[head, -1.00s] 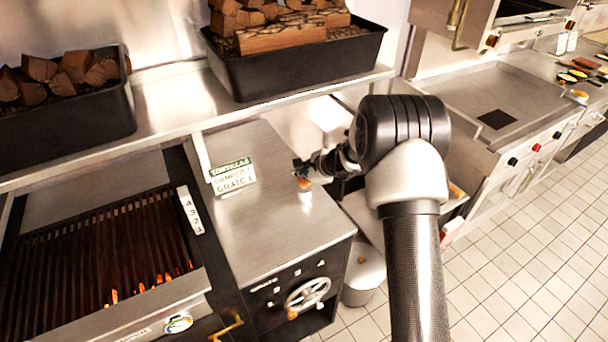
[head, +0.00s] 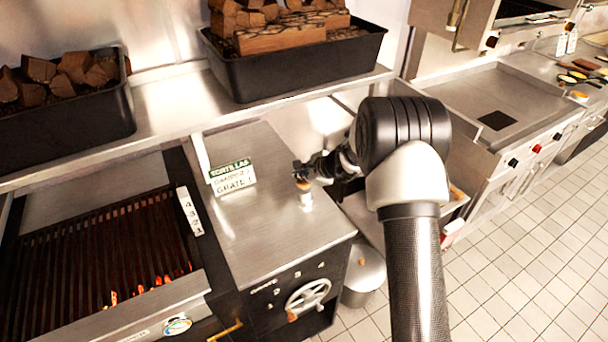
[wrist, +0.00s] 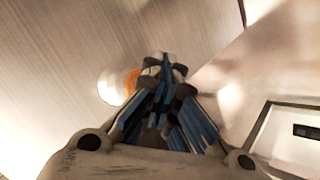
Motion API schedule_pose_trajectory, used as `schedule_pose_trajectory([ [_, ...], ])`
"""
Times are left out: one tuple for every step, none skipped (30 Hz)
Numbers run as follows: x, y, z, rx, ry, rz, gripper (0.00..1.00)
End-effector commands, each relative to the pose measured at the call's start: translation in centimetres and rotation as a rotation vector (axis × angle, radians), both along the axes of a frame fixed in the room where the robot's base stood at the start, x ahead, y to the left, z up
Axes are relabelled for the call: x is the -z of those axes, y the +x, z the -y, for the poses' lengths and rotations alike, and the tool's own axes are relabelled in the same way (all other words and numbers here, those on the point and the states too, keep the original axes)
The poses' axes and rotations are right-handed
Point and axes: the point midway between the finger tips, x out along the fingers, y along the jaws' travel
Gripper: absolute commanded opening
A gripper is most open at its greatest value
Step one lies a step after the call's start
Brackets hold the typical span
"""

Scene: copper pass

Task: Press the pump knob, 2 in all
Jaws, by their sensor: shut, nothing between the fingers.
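The pump knob (head: 303,186) is a small orange-brown top on a short pale cylinder. It stands upright on the steel counter beside the grill. My gripper (head: 300,173) is just above the knob, its fingertips at or very near its top; I cannot tell if they touch. In the wrist view, my gripper (wrist: 165,62) is shut and empty, with its tips together. There the orange knob (wrist: 131,82) shows just left of the fingers, partly hidden by them.
A green and white sign (head: 232,176) stands left of the pump. A grill (head: 100,245) with embers lies farther left. A shelf with black wood bins (head: 300,66) runs behind. A handwheel (head: 308,296) is on the front panel. The counter in front of the pump is clear.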

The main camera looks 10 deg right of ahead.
Motion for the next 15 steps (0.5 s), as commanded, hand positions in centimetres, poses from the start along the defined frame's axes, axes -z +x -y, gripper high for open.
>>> schedule_pose_trajectory([
  [-0.2,-0.1,0.0,0.000,-0.001,-0.004,0.00],
  [-0.4,-0.1,0.0,0.000,-0.001,-0.004,0.00],
  [-0.7,-0.1,0.0,-0.001,-0.001,-0.003,0.00],
  [-0.8,-0.1,0.0,-0.001,-0.001,-0.003,0.00],
  [-1.0,-0.1,0.0,-0.001,-0.002,-0.003,0.00],
  [-1.3,-0.1,0.0,-0.001,-0.002,-0.002,0.00],
  [-1.5,-0.1,0.0,-0.001,-0.002,-0.002,0.00],
  [-1.7,-0.1,0.0,-0.001,-0.002,-0.002,0.00],
  [-1.9,-0.1,0.0,-0.001,-0.002,-0.002,0.00],
  [-2.1,-0.1,0.0,0.000,-0.001,-0.002,0.00],
  [-2.3,0.0,0.0,0.000,-0.001,-0.001,0.00],
  [-2.6,0.0,0.0,0.000,-0.001,-0.001,0.00],
  [-2.8,0.0,0.0,0.000,-0.001,-0.001,0.00],
  [-2.9,0.0,0.0,0.000,-0.001,-0.001,0.00],
  [-3.2,0.0,0.0,-0.001,-0.001,-0.001,0.00],
])
